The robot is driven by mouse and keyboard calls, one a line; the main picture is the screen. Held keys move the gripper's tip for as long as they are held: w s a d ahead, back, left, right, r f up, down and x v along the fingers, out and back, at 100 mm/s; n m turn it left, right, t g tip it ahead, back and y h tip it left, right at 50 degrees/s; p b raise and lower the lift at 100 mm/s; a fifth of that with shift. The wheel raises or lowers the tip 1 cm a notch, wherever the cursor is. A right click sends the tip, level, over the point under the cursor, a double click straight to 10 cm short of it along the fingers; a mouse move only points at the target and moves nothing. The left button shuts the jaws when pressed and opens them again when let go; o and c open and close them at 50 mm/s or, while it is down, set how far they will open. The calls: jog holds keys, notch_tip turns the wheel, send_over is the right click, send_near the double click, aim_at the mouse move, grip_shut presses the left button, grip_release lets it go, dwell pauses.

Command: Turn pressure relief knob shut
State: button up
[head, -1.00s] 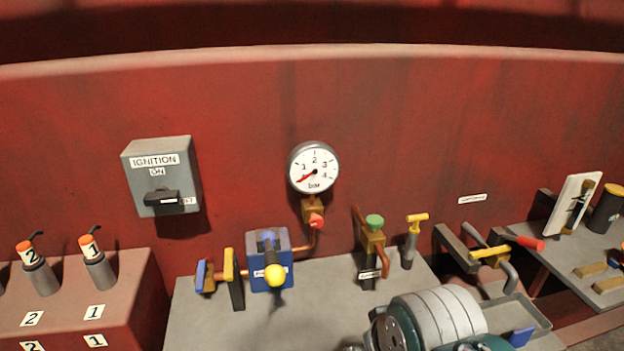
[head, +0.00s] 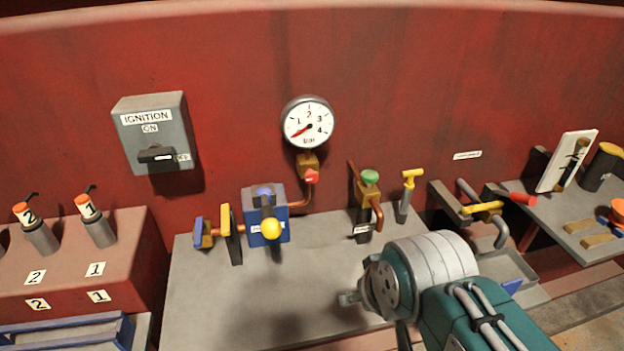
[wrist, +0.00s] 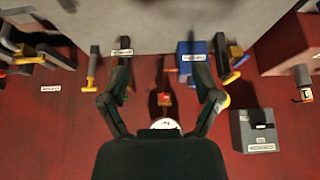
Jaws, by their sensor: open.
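A red knob (head: 312,176) sits on a brass fitting (head: 308,160) under the round pressure gauge (head: 308,122). A green knob (head: 370,178) tops a brass valve to its right, with a label too small to read. I cannot tell by label which is the pressure relief knob. My gripper (wrist: 160,75) is open and empty in the wrist view. Its fingers stand either side of the red knob (wrist: 165,98) in the picture, apparently well short of it. The gauge (wrist: 164,124) is partly hidden by my gripper's body. In the head view my arm mostly hides the gripper.
A blue box with a yellow-knobbed lever (head: 266,215) stands left of the valves, and a yellow T-handle (head: 410,190) right of the green knob. A grey ignition box (head: 155,135) hangs on the red wall. The grey bench's front left (head: 220,300) is clear.

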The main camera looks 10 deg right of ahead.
jog(key=w+f+t, duration=0.2)
jog(key=w+t, duration=0.4)
jog(key=w, duration=1.1)
jog(key=t, duration=0.6)
send_near(312, 178)
jog(key=w, duration=1.1)
jog(key=shift+f, duration=0.2)
grip_shut()
